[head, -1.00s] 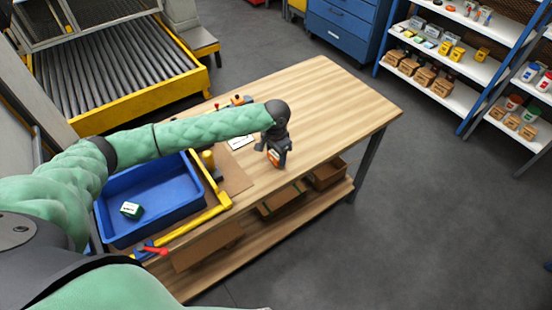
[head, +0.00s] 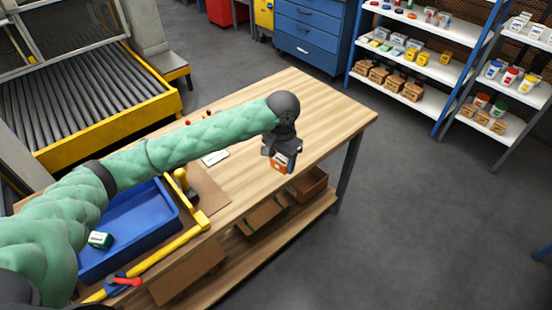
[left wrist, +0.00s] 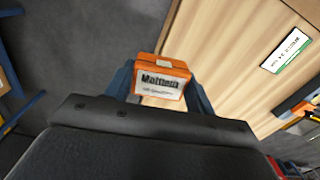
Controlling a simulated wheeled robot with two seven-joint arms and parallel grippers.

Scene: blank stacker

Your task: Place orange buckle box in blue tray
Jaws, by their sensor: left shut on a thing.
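My left gripper (head: 281,153) is shut on an orange box with a white label (head: 280,163). It holds the box near the front edge of the wooden table, seemingly above the top. In the left wrist view the orange box (left wrist: 160,80) sits between the two fingers, its label facing the camera. The blue tray (head: 160,208) is at the left end of the table, partly behind my left arm. A small green and white box (head: 100,240) lies in it. My right gripper is not in view.
A yellow bar (head: 170,248) runs along the tray's front side, with a red-handled tool (head: 127,281) near its end. A white card (head: 215,158) lies on the wooden table (head: 325,105). Cardboard boxes (head: 262,215) stand on the lower shelf. The table's right part is clear.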

